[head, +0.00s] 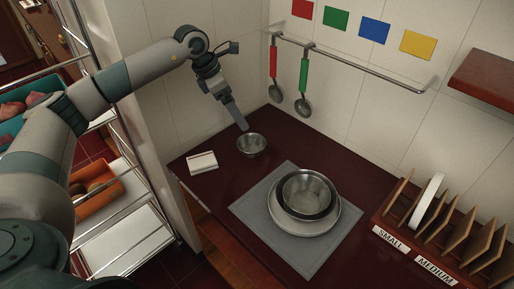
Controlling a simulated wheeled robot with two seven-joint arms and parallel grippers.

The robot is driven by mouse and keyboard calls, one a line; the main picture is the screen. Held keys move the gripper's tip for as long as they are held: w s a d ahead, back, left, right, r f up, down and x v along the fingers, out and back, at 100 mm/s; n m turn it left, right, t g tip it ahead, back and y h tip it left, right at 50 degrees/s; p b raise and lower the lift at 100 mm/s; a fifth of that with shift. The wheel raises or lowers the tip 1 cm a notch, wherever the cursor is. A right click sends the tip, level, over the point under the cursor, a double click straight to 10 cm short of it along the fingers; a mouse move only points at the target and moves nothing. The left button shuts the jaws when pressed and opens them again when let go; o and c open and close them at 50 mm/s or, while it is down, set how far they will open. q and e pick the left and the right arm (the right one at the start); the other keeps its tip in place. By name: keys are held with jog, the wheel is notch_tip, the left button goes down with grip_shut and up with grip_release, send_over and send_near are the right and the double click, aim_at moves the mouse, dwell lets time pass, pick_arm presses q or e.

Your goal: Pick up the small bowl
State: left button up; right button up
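The small bowl (252,146) is a shiny metal bowl standing upright at the back left of the dark red counter. My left gripper (242,126) points down just above the bowl's back left rim. Its fingers show edge-on as one grey shape, so whether they are apart is unclear. I cannot tell whether the fingertips touch the rim. My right gripper is not in view.
A larger metal bowl (307,194) sits on a white plate (305,227) on a grey mat (258,210). A folded white cloth (202,162) lies left of the small bowl. Ladles (303,103) hang behind. A wooden plate rack (440,238) stands at the right.

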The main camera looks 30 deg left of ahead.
pick_arm(q)
jog(key=p+x, duration=0.1)
jog(key=x, duration=0.2)
jog(key=p+x, duration=0.2)
jog(key=x, duration=0.2)
jog(key=p+x, duration=0.2)
jog(key=x, duration=0.1)
jog(key=shift+w+a+f, duration=0.15)
jog(key=shift+f, duration=0.25)
jog(key=shift+w+f, duration=0.15)
jog(key=shift+f, duration=0.5)
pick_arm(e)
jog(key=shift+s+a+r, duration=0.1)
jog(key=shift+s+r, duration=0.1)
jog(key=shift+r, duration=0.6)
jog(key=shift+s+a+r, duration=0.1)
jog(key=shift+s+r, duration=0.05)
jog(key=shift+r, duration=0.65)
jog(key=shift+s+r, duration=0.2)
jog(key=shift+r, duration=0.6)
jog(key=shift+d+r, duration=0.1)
